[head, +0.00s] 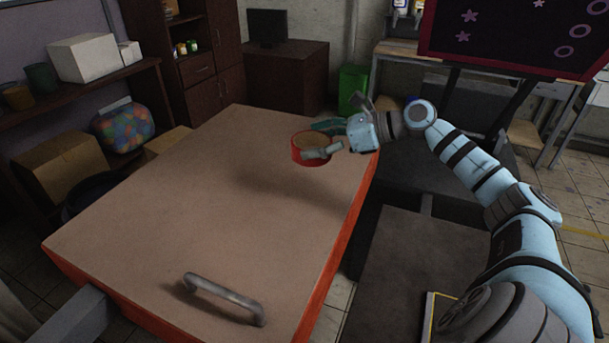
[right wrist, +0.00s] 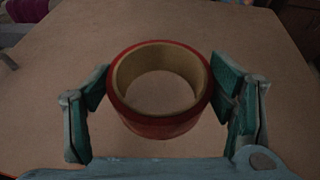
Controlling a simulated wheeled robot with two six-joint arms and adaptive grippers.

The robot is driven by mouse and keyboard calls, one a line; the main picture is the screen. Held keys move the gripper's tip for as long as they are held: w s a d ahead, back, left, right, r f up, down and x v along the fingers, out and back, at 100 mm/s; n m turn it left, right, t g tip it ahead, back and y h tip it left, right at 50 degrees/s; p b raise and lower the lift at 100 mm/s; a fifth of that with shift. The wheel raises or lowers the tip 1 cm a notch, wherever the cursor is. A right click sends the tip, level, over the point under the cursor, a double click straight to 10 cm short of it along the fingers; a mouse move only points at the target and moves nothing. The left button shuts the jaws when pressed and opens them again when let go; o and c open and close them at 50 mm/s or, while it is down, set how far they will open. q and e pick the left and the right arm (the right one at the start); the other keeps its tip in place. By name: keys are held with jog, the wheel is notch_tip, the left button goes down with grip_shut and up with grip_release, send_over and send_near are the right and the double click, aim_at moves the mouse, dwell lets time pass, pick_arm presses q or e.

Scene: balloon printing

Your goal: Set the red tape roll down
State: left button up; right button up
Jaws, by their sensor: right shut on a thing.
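The red tape roll (head: 297,152) is at the far right part of the brown-topped table (head: 190,200) in the head view. It is upright, with its round opening facing up and a tan inner core. My right gripper (head: 326,139) is shut on the roll, with one finger on each side. In the right wrist view the roll (right wrist: 160,125) sits between the two teal finger pads (right wrist: 160,92). I cannot tell for sure whether its underside touches the tabletop. My left gripper is not in view.
A grey bar handle (head: 222,297) lies at the table's near end. The middle and left of the tabletop are clear. The table has an orange-red edge (head: 345,230). A shelf with a white box (head: 85,58) stands left, and a green bin (head: 352,85) stands behind.

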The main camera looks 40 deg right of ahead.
aim_at(313, 184)
jog(key=f, duration=0.5)
jog(key=w+f, duration=0.1)
jog(key=f, duration=0.2)
jog(key=shift+w+f, duration=0.1)
jog(key=shift+f, duration=0.35)
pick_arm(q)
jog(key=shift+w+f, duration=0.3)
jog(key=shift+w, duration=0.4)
pick_arm(e)
jog(key=shift+s+r, duration=0.1)
jog(key=shift+s, duration=0.15)
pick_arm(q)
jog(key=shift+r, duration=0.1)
pick_arm(e)
jog(key=o, duration=1.2)
jog(key=shift+w, duration=0.1)
